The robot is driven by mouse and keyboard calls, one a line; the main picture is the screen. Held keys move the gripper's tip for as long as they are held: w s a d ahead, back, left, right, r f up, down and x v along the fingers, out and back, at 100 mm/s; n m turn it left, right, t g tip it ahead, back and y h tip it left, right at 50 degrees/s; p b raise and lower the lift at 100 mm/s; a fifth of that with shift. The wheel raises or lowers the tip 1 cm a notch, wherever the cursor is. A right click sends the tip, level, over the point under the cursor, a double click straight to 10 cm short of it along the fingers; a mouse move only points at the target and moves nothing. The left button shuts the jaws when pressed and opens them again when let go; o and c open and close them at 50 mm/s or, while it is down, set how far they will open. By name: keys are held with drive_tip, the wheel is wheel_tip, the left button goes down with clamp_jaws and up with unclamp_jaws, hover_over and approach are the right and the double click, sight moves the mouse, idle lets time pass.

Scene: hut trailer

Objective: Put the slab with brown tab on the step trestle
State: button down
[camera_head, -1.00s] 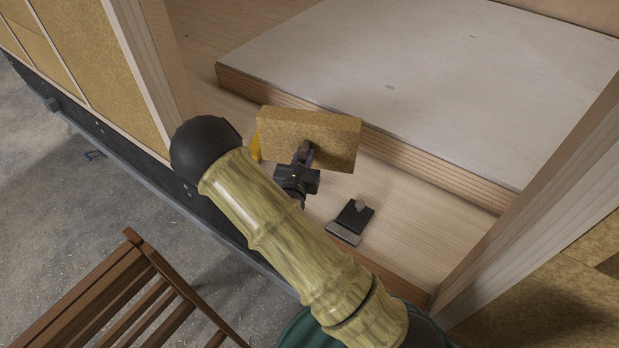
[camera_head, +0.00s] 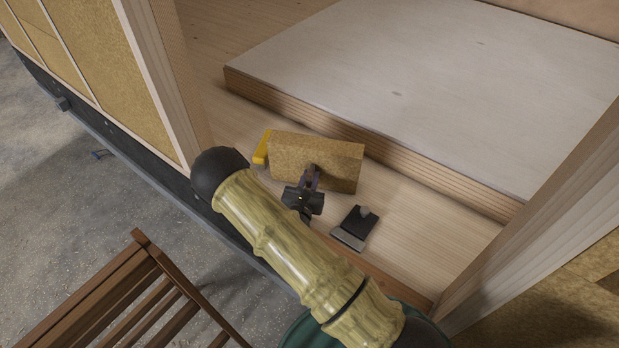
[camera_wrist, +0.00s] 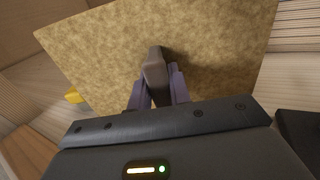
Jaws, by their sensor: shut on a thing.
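The slab with brown tab (camera_head: 335,150) is a tan, fibrous board held on edge above the pale wooden floor just inside the doorway. My gripper (camera_head: 312,178) is shut on its brown tab, which shows between the fingers in the wrist view (camera_wrist: 155,75). The slab's face (camera_wrist: 90,55) fills the upper part of that view. Whether its lower edge touches the floor I cannot tell. The step trestle (camera_head: 135,262) is a brown slatted wooden piece at the lower left, outside on the grey ground, partly cut off by the frame.
A yellow object (camera_head: 261,147) shows just left of the slab, partly hidden. A black block with a pale knob (camera_head: 352,236) lies on the floor to the right of my gripper. A raised white-topped platform (camera_head: 400,90) is behind. Door posts (camera_head: 165,75) stand at both sides.

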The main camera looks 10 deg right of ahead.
drive_tip(key=shift+f, duration=0.1)
drive_tip(key=c, duration=1.3)
unclamp_jaws()
drive_tip(key=shift+s, duration=0.1)
drive_tip(key=b+v, duration=0.4)
drive_tip(key=v, duration=0.8)
